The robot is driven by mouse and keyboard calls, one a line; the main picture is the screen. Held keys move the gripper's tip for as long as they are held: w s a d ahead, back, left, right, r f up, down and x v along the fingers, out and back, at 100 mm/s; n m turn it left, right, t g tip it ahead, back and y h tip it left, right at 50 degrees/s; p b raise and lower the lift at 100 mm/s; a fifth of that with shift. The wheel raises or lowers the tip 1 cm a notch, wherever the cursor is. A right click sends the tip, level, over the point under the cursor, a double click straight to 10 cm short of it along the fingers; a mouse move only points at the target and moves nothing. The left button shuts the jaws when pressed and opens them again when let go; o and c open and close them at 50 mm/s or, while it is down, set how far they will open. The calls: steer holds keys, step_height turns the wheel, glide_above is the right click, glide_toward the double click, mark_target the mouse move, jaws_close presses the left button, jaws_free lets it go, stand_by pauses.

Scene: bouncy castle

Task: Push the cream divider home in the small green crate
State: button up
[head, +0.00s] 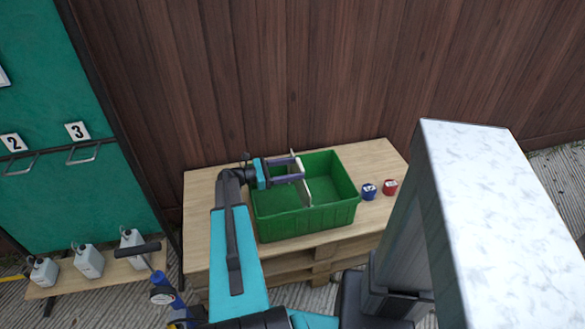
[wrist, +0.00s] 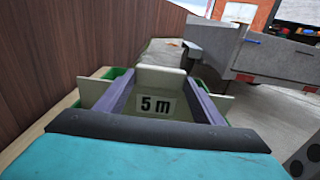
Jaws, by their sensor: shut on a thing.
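The small green crate (head: 305,222) stands on a wooden table. The cream divider (head: 305,192) stands crosswise inside it, with its upper part above the crate's rim at the back. In the wrist view the divider (wrist: 161,76) shows a raised middle tab and a "5 m" label. My gripper (head: 300,169) reaches in from the left, and its two purple fingers are shut on the divider. In the wrist view the fingers lie on either side of the tab. The divider's lower edge is hidden, so I cannot tell how deep it sits.
A blue pot (head: 369,191) and a red pot (head: 390,187) stand on the table (head: 199,215) right of the crate. A brown wooden wall (head: 330,70) rises behind. Several white jugs (head: 88,262) stand on a low bench at the left.

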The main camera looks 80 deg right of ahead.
steer(key=shift+f+b, duration=0.6)
steer(key=shift+f, duration=1.5)
steer(key=o, duration=1.2)
steer(key=shift+o, duration=0.2)
steer(key=shift+f, duration=0.1)
steer(key=v, duration=1.3)
steer(key=shift+w+a+b, duration=0.15)
steer(key=shift+w+b, duration=0.15)
steer(key=shift+w, duration=0.05)
steer(key=shift+r, duration=0.3)
